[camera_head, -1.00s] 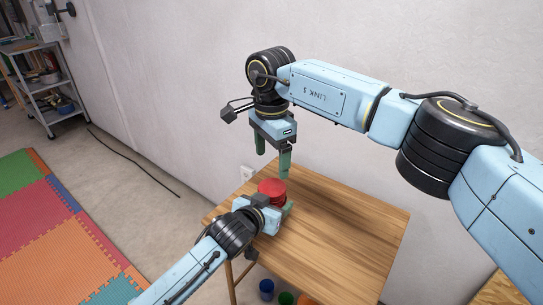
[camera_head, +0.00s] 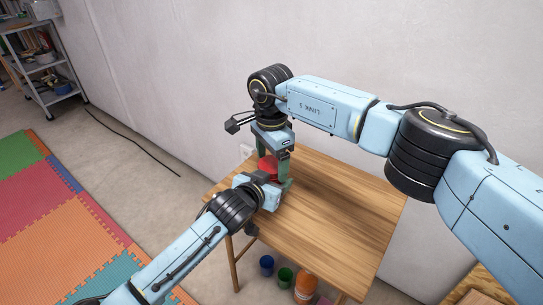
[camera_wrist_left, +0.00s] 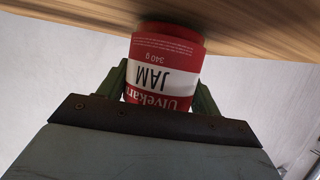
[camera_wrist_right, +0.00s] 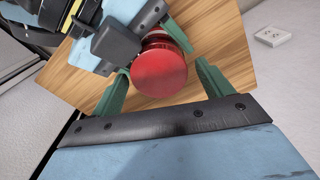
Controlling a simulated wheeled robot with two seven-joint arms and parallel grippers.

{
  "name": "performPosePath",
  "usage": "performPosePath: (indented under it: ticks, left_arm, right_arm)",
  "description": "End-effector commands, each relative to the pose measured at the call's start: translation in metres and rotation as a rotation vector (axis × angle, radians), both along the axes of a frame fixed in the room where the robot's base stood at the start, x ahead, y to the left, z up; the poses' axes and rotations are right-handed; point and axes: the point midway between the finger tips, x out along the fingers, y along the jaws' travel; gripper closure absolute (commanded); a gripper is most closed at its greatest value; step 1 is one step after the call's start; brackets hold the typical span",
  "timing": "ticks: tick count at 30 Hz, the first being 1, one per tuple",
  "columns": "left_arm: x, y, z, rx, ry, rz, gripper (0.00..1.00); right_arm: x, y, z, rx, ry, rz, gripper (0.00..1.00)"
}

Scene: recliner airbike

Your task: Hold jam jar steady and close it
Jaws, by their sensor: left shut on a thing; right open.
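The jam jar (camera_head: 267,167) stands upright near the far left corner of the wooden table. My left gripper (camera_wrist_left: 163,85) is shut on its sides; the inverted left wrist view shows the red and white JAM label (camera_wrist_left: 162,72) between the green fingers. A round red lid (camera_wrist_right: 160,70) shows from above in the right wrist view. I cannot tell how tightly it sits on the jar. My right gripper (camera_head: 275,163) points down over the jar. Its open fingers stand on either side of the lid, with gaps visible in the right wrist view.
The wooden table (camera_head: 330,205) is clear to the right of the jar. A wall with a white socket (camera_wrist_right: 272,34) stands close behind. Blue (camera_head: 267,264), green (camera_head: 285,276) and orange (camera_head: 306,288) containers show below the table. Foam mats (camera_head: 60,215) lie at left.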

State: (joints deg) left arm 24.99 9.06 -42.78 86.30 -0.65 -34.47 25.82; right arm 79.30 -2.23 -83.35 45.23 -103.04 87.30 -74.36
Motion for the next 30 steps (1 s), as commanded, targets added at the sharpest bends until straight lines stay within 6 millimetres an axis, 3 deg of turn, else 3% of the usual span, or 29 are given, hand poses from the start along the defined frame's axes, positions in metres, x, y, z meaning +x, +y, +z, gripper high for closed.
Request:
performPosePath:
  ticks: [2,11,22,30]
  left_arm:
    - [0.0006,-0.0006,0.0025,-0.003,-0.005,-0.001,0.99]
    - [0.0004,-0.0010,0.0025,-0.003,-0.005,-0.002,0.99]
    - [-0.0001,-0.0017,0.0024,-0.003,-0.005,-0.003,0.99]
    - [-0.0004,-0.0022,0.0023,-0.003,-0.005,-0.004,0.99]
  right_arm:
    - [-0.0001,0.0001,0.0002,0.000,0.000,0.000,0.28]
    - [0.0001,0.0002,0.0005,0.001,-0.001,0.000,0.67]
    - [0.0006,0.0000,0.0006,0.004,-0.004,-0.267,0.67]
    - [0.0009,0.0001,0.0008,0.004,-0.005,-0.285,0.67]
